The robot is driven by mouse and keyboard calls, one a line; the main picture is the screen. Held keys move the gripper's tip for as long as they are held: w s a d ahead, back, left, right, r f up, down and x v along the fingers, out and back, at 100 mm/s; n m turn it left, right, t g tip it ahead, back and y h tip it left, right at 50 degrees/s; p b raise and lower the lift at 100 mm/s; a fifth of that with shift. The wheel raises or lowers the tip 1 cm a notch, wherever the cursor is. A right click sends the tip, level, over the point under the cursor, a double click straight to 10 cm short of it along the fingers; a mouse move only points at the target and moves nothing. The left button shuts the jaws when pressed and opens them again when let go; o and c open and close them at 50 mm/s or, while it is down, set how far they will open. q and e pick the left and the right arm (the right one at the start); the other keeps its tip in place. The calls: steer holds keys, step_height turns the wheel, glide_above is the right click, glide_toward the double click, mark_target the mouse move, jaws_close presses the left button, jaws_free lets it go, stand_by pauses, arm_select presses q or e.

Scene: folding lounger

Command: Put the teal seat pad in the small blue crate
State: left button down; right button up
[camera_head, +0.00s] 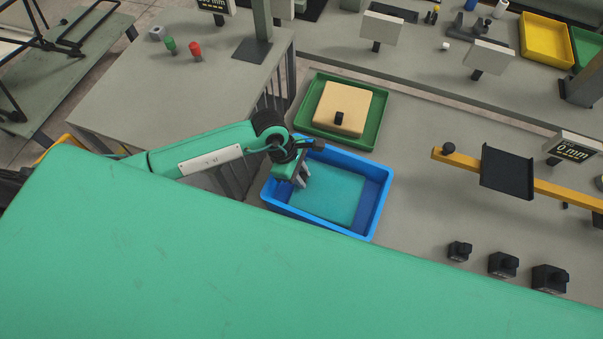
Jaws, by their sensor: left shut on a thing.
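The teal seat pad (333,192) is a flat, near-square slab inside the outline of the small blue crate (375,205). I cannot tell whether it rests on the crate floor or hangs just above it. My left gripper (304,181) reaches over the crate's left wall and is shut on the pad's left edge. The fingers are small here and partly hidden by the gripper body. My right gripper is not in view.
A green tray (371,135) with a beige pad and a black knob stands just behind the crate. A yellow beam (560,189) with a black plate is to the right, with several black blocks in front. My large green body covers the lower left.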

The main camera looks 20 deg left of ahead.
arm_select(q)
steer(key=c, duration=1.3)
jaws_free()
steer(key=shift+o, duration=0.2)
steer(key=b+v, duration=0.4)
steer(key=v, duration=0.8)
steer(key=shift+s, duration=0.1)
